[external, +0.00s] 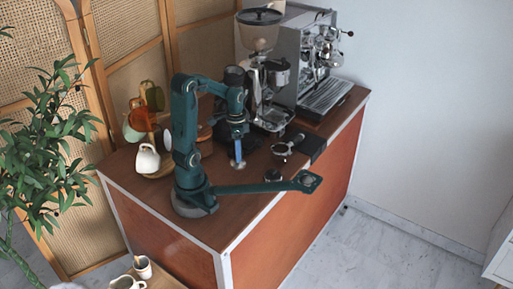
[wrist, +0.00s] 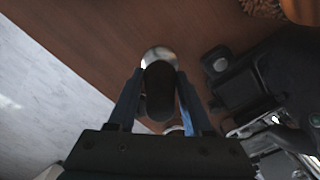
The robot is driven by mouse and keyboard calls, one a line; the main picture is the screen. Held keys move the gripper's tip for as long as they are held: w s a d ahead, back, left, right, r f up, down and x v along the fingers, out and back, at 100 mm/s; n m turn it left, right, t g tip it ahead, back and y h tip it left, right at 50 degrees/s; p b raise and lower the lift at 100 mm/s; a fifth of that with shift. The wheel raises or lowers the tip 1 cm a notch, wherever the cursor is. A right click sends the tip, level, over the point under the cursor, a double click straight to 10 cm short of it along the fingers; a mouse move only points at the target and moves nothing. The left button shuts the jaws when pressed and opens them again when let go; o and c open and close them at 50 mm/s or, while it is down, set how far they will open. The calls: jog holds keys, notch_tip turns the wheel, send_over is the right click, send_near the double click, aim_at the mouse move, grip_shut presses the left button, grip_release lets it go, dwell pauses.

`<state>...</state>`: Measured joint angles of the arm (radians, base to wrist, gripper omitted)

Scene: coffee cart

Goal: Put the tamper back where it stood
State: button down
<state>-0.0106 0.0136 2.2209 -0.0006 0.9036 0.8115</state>
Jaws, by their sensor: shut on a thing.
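The tamper has a dark rounded handle and a shiny metal base. In the wrist view the tamper (wrist: 159,95) is between the two blue fingers of my gripper (wrist: 158,82), which is shut on its handle. In the external view my gripper (external: 237,147) points down over the wooden counter, with the tamper (external: 239,164) below its fingers. Whether its base touches the counter is hard to tell. A small dark round piece (external: 272,175) sits to the right, near the counter's front edge; I cannot tell what it is.
A portafilter (external: 281,150) lies beside a black mat (external: 312,146) on the right. The grinder (external: 262,75) and espresso machine (external: 310,60) stand behind. Cups hang on a stand at left, with a white cup (external: 147,158) lowest. Bare counter (external: 235,215) lies in front.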

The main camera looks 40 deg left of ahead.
jog(key=shift+w+d+f, duration=0.15)
jog(key=shift+d+f, duration=0.2)
jog(key=shift+d, duration=0.05)
jog(key=shift+f, duration=1.85)
jog(key=shift+f, duration=0.2)
jog(key=shift+c, duration=1.6)
grip_release()
